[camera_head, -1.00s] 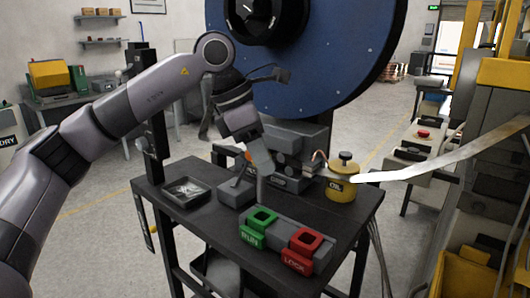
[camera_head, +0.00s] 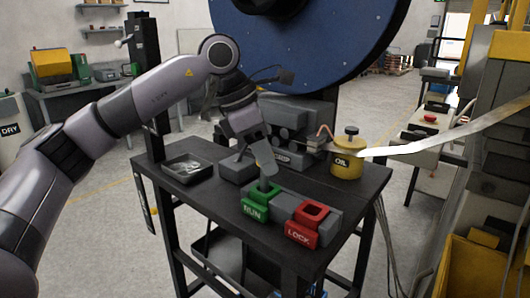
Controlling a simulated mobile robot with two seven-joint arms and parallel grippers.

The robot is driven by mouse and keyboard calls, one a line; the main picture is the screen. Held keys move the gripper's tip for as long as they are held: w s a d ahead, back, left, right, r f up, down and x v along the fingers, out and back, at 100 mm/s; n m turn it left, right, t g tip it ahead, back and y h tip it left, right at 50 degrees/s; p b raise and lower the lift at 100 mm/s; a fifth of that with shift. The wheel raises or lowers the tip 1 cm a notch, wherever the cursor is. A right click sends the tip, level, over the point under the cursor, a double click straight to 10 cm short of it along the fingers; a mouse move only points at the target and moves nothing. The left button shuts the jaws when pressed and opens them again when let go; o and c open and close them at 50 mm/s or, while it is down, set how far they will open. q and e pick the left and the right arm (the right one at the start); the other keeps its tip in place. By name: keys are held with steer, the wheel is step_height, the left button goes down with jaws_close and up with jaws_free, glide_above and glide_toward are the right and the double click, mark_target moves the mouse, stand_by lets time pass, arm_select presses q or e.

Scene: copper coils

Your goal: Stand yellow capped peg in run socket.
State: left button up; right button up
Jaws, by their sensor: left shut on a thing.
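The green RUN socket (camera_head: 257,206) is at the front of the table, left of the red LOCK socket (camera_head: 314,224). My left gripper (camera_head: 266,163) is above the RUN socket, pointing down and shut on the peg. A short grey length of the peg (camera_head: 264,184) shows below the fingers, at the socket's opening. The yellow cap is hidden by the gripper. I cannot tell how deep the peg's lower end sits in the socket. My right gripper is not in view.
The dark table (camera_head: 352,187) also carries a shallow tray (camera_head: 187,170), a grey block (camera_head: 238,168) and a yellow OIL can (camera_head: 347,160). A big blue reel (camera_head: 310,45) stands behind.

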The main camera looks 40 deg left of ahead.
arm_select(q)
steer(key=shift+f, duration=0.1)
steer(key=o, duration=1.1)
steer(key=shift+v, duration=3.55)
steer(key=shift+s, duration=0.1)
